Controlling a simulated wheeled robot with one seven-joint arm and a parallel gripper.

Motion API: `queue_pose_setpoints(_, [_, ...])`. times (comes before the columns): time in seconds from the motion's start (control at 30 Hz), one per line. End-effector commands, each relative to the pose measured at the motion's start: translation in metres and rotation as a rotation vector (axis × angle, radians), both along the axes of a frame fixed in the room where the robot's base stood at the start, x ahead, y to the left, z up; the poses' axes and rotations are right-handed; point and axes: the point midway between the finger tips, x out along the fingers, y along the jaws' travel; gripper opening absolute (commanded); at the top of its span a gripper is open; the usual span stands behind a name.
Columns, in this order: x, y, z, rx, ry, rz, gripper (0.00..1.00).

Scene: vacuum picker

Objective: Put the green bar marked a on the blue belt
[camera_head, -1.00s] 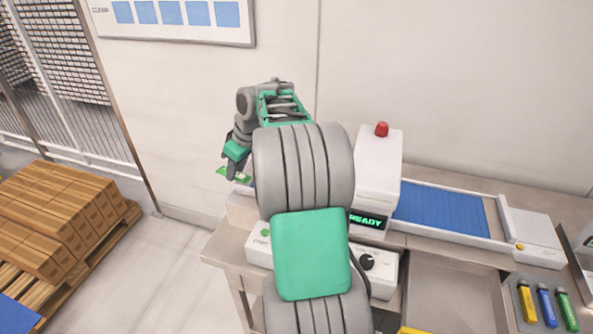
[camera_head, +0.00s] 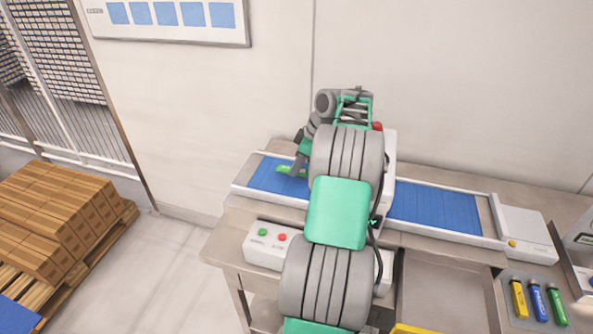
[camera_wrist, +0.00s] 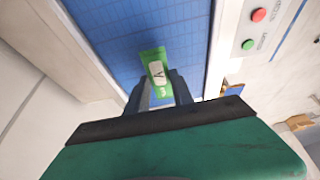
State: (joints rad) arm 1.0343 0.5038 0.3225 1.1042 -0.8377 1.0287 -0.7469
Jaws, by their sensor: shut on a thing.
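The green bar (camera_wrist: 155,68) with a white label reading A is between the fingers of my gripper (camera_wrist: 160,92) in the wrist view. My gripper is shut on it. In the head view the green bar (camera_head: 288,170) shows at the fingertips, over the left part of the blue belt (camera_head: 268,178). The belt fills the upper middle of the wrist view (camera_wrist: 130,30). I cannot tell whether the bar touches the belt. My arm hides the belt's middle.
A control box (camera_head: 262,247) with green and red buttons stands in front of the belt. A white machine (camera_head: 389,150) straddles the belt behind my arm. Yellow, blue and green bars lie in a tray (camera_head: 507,300) at right. Cartons (camera_head: 60,220) are stacked at left.

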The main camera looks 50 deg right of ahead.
Motion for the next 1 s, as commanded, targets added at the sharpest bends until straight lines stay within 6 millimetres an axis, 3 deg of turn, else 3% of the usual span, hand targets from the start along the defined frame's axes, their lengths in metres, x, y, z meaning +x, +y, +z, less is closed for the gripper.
queue_pose_setpoints(0.1, [0.000,0.000,-0.011,-0.001,0.000,0.000,0.00])
queue_pose_setpoints(0.8, [0.000,0.000,-0.023,-0.001,-0.001,0.001,0.00])
queue_pose_setpoints(0.83, [0.000,0.000,-0.023,-0.001,0.000,0.000,0.31])
queue_pose_setpoints(1.0, [0.000,0.000,-0.023,-0.001,0.000,0.000,0.44])
